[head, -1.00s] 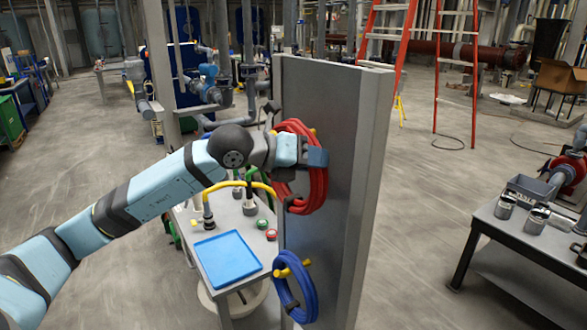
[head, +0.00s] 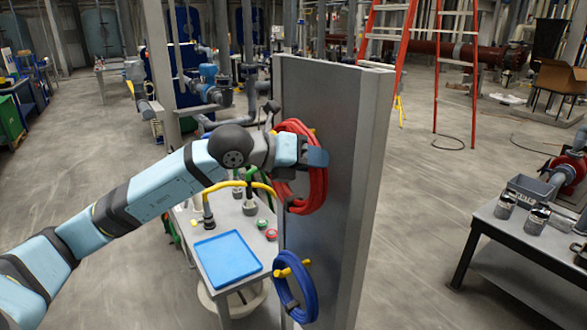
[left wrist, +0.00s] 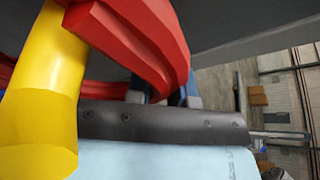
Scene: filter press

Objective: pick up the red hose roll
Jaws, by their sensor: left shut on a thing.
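The red hose roll (head: 319,189) hangs against the grey upright panel (head: 338,226) in the head view, near a yellow peg at its top. My left gripper (head: 309,155) is at the roll's upper part and is shut on it. In the left wrist view the red hose (left wrist: 135,38) crosses in front of the gripper, close beside a thick yellow peg (left wrist: 42,85). The fingertips are mostly hidden behind the hose. I cannot tell whether the roll still rests on the peg. My right gripper is not in view.
A blue hose roll (head: 308,296) hangs lower on the same panel from yellow pegs. A small table with a blue tray (head: 226,259) stands left of the panel. A metal table (head: 519,243) with cans stands at right. Open floor lies between.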

